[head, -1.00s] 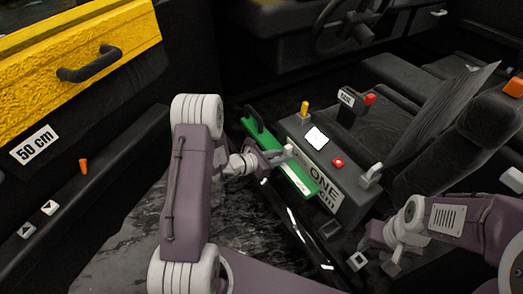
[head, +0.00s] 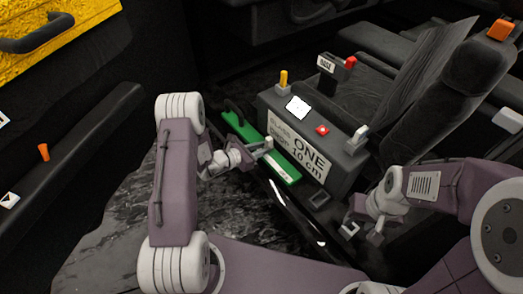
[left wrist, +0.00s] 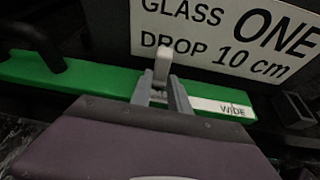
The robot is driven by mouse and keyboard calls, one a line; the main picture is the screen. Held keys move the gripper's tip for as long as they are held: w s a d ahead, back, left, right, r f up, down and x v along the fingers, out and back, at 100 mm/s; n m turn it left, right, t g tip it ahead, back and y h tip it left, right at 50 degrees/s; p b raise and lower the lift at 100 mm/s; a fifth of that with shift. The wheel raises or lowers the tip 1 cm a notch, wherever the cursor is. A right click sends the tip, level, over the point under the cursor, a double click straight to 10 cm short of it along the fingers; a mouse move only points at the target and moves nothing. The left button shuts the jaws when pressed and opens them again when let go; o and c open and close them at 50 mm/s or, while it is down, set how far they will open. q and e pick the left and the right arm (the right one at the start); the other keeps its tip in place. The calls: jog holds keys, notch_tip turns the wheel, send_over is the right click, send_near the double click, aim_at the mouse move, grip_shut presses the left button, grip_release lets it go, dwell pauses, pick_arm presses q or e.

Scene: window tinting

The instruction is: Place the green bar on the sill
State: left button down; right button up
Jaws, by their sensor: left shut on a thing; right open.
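The green bar (head: 283,165) lies slantwise in front of the grey control box, with a dark handle at its far left end and a white "WIDE" label near its right end. It also spans the left wrist view (left wrist: 80,78). My left gripper (head: 267,145) is shut on the bar around its middle, also seen in the left wrist view (left wrist: 162,75). I cannot tell whether the bar touches anything beneath. My right gripper (head: 362,232) is open and empty at lower right. A dark ledge (head: 85,140), possibly the sill, runs along the left with an orange peg (head: 43,152).
The control box (head: 345,150) carries levers, a red button and a sign (head: 297,147) reading "GLASS ONE, DROP 10 cm". A dark seat (head: 440,95) stands behind it. A yellow door panel (head: 85,25) is at upper left. Dark glossy floor lies between ledge and box.

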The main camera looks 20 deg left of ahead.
pick_arm(q)
jog(key=shift+r, duration=0.2)
jog(key=shift+f, duration=0.15)
jog(key=c, duration=1.3)
grip_release()
jog(key=shift+o, duration=0.2)
